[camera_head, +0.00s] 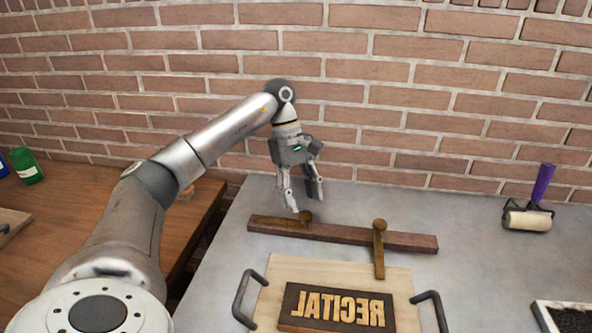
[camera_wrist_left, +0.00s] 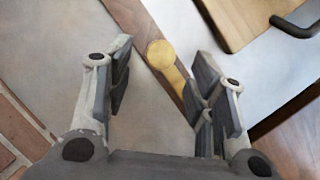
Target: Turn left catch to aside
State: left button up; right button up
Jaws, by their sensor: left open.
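The left catch (camera_head: 306,217) is a brass piece with a round knob, on a dark wooden bar (camera_head: 345,234). Its arm lies along the bar, pointing left in the head view, clear of the board. In the left wrist view the catch (camera_wrist_left: 161,54) shows between the fingers, its arm running to the lower right. The right catch (camera_head: 379,240) points across the bar toward the board. My left gripper (camera_head: 306,202) is open and empty, fingers down, close above the left catch; I cannot tell whether a finger touches it. My right gripper is not in view.
A wooden board (camera_head: 400,280) with dark handles and a "RECITAL" letter block (camera_head: 337,308) lies in front of the bar. A roller with a purple handle (camera_head: 541,185) and a dark tray (camera_head: 572,318) are at right. A brick wall (camera_head: 420,90) stands behind.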

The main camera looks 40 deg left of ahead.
pick_arm(q)
jog(key=v, duration=0.8)
jog(key=shift+r, duration=0.2)
jog(key=shift+a, duration=0.1)
dwell(0.3)
